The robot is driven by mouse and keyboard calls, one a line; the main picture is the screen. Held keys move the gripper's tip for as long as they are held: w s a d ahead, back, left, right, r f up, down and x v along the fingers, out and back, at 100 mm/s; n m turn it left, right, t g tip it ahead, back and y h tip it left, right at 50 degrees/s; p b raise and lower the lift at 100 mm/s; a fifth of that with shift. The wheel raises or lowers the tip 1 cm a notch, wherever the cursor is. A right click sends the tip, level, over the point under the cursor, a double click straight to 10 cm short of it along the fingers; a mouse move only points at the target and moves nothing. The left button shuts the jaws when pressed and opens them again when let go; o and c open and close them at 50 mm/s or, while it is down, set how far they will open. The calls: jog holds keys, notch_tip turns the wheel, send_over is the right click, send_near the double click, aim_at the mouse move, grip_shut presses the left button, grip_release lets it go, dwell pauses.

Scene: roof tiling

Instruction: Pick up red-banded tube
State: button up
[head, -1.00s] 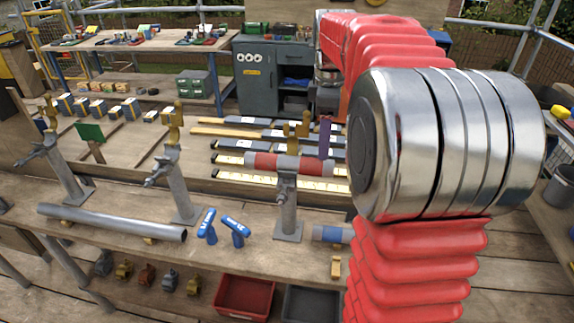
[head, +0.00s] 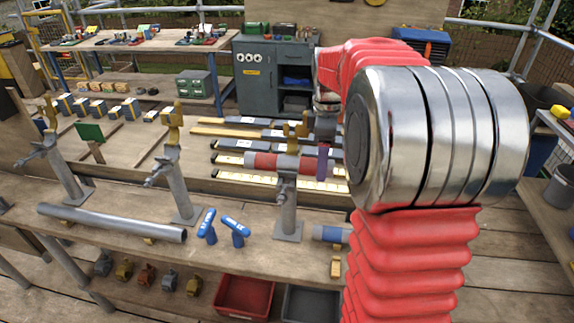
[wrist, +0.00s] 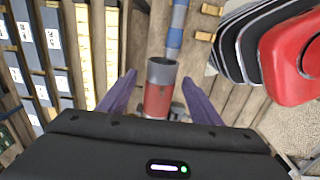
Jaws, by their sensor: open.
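The red-banded tube (head: 262,160) rests roughly level on the clamp stand (head: 287,205) nearest my arm, grey at its end and red along its length. In the wrist view the tube (wrist: 158,98) lies between the two purple fingers of my gripper (wrist: 159,80), with a gap on each side. My gripper is open. In the head view one purple finger (head: 323,162) shows at the tube's right end, overlapping it in the picture. My arm hides part of the area to the right.
A blue-banded tube (head: 328,234) lies on the bench below, right of the stand. Two other stands (head: 182,185) and a long grey pipe (head: 110,222) are to the left. Slatted panels (head: 235,145) lie behind.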

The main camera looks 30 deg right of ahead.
jog(key=shift+f, duration=0.65)
jog(key=shift+r, duration=0.1)
jog(key=c, duration=1.5)
jog(key=shift+o, duration=0.2)
notch_tip(320, 180, up, 10)
